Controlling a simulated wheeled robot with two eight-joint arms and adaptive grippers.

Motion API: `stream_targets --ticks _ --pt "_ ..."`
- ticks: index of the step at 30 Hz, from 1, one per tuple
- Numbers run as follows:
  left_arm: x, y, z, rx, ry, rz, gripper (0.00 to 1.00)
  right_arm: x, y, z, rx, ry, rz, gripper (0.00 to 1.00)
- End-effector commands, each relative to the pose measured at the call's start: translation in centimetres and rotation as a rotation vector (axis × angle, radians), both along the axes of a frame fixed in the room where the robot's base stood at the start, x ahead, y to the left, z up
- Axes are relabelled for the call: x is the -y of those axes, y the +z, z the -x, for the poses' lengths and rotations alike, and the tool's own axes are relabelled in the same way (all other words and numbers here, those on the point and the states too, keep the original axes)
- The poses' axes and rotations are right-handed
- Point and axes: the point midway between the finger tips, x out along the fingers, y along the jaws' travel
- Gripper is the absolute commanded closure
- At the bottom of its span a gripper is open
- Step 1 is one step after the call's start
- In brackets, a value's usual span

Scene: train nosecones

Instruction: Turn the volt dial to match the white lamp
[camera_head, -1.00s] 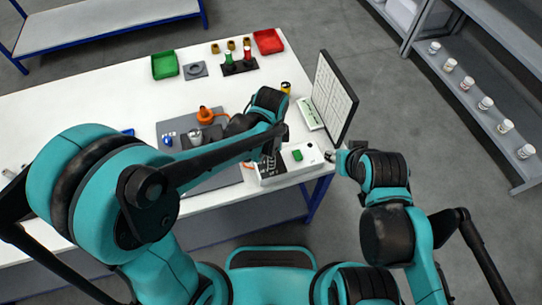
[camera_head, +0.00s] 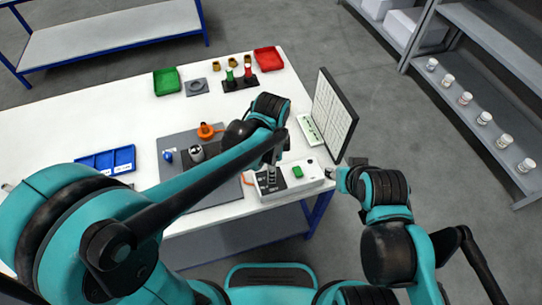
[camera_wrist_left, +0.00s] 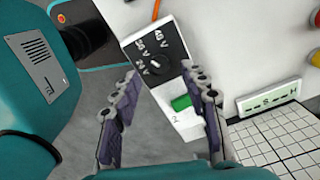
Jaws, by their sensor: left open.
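The power box (camera_head: 312,182) sits at the table's front right edge. In the left wrist view its black panel carries the round volt dial (camera_wrist_left: 157,65), with 24 V, 36 V and 48 V printed around it. A green switch (camera_wrist_left: 181,103) sits beside the panel. My left gripper (camera_head: 271,166) is above the panel in the head view. In the wrist view its two fingers (camera_wrist_left: 165,82) are apart and empty, with the dial beyond their tips. I cannot pick out the white lamp. My right gripper (camera_head: 336,175) is beside the box's right end; its fingers are unclear.
A grey mat with an orange part (camera_head: 206,131) and a blue tray (camera_head: 106,160) lie left. Red (camera_head: 268,59) and green (camera_head: 167,82) bins stand behind.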

Motion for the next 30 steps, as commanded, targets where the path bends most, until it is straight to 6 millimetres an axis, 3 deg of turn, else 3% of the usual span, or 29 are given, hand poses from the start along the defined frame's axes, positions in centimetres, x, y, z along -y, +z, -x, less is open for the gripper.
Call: stream_targets --ticks 6,12,30 --pt "0.0 4.9 0.0 0.000 0.000 0.000 0.56 0.0 0.0 0.0 0.000 0.000 0.000 0.60" --pt "0.0 7.7 0.0 0.000 0.000 0.000 0.56 0.0 0.0 0.0 0.000 0.000 0.000 0.60" --pt "0.0 8.4 0.0 0.000 0.000 0.000 0.56 0.0 0.0 0.0 0.000 0.000 0.000 0.60"
